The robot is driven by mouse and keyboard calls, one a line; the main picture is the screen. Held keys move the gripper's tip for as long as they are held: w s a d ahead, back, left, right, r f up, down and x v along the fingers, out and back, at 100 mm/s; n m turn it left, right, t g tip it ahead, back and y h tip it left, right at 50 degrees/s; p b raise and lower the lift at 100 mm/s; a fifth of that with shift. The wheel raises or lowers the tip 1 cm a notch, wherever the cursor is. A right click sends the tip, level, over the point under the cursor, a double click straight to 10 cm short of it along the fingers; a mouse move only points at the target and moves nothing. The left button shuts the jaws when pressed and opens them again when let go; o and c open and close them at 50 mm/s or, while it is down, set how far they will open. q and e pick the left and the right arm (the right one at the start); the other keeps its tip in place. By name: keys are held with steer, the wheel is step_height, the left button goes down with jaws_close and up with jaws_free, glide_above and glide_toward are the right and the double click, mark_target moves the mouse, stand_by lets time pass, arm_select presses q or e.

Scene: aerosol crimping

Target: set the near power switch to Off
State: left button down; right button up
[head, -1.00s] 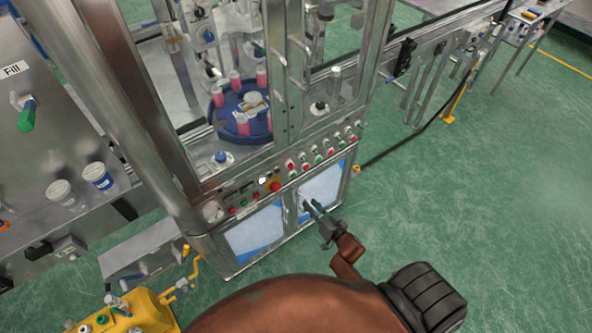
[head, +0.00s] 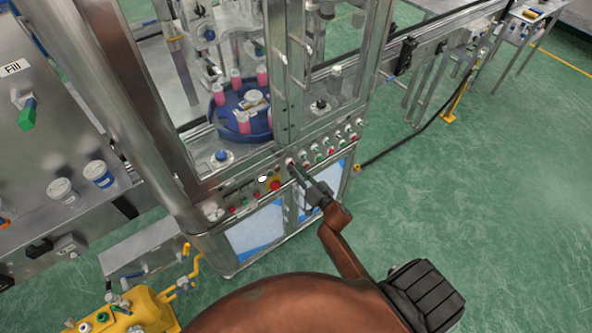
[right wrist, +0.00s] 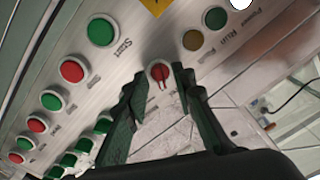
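In the right wrist view a red rotary switch (right wrist: 160,74) with a dark pointer line sits on the metal control panel. I take it as the near power switch; its position label cannot be read. My right gripper (right wrist: 163,82) is open, with one dark finger on each side of the switch; I cannot tell whether they touch it. In the head view the right gripper (head: 293,168) is at the machine's front panel (head: 250,188), and its fingers hide the switch there. My left gripper is not in view.
A green button (right wrist: 101,31) marked Start and several red and green buttons line the panel. In the head view a red emergency stop (head: 275,184) is left of the gripper.

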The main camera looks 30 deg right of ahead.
steer(key=shift+c, duration=0.5)
jaws_close()
steer(key=shift+n, duration=0.4)
steer(key=n, duration=1.1)
steer(key=shift+f, duration=0.1)
stand_by(0.4)
steer(key=shift+o, duration=0.5)
jaws_free()
